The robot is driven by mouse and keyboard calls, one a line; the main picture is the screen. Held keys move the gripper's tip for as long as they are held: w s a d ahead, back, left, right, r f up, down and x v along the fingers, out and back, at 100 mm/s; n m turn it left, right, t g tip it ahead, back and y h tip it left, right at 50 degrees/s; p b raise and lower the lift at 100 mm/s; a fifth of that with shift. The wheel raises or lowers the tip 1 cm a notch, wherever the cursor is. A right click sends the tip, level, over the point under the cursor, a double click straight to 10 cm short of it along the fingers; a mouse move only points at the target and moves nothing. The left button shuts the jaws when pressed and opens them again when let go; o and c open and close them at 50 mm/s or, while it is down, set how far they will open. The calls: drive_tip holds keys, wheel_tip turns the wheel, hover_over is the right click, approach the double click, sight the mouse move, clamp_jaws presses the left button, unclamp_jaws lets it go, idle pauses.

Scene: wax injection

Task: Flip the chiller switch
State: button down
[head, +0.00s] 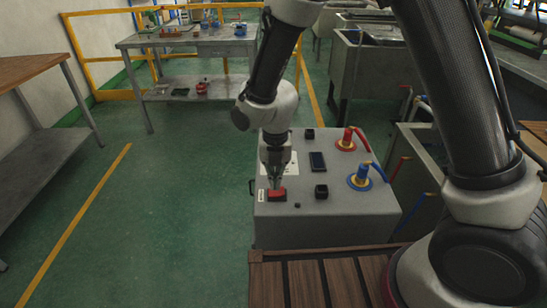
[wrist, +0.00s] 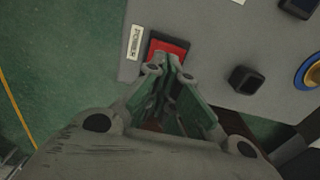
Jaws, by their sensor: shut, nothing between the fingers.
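The chiller is a grey box (head: 330,222) whose top panel carries a red rocker switch (head: 277,195) near its front left corner. In the wrist view the red switch (wrist: 168,47) sits beside a white label reading POWER (wrist: 136,42). My gripper (head: 275,187) points down over the switch, its fingers shut and empty. In the wrist view the tips of my gripper (wrist: 174,62) overlap the lower edge of the switch. Whether they touch it I cannot tell. The fingers hide part of the switch, and its on or off position is unclear.
Black knobs (head: 321,191), a dark display (head: 317,161) and red (head: 346,140) and blue (head: 361,177) hose fittings share the panel. A wooden slatted surface (head: 310,280) lies in front. A metal table (head: 190,40) stands behind.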

sight(269, 197)
wheel_tip(269, 197, up, 10)
drive_tip(key=a, duration=0.2)
idle(0.3)
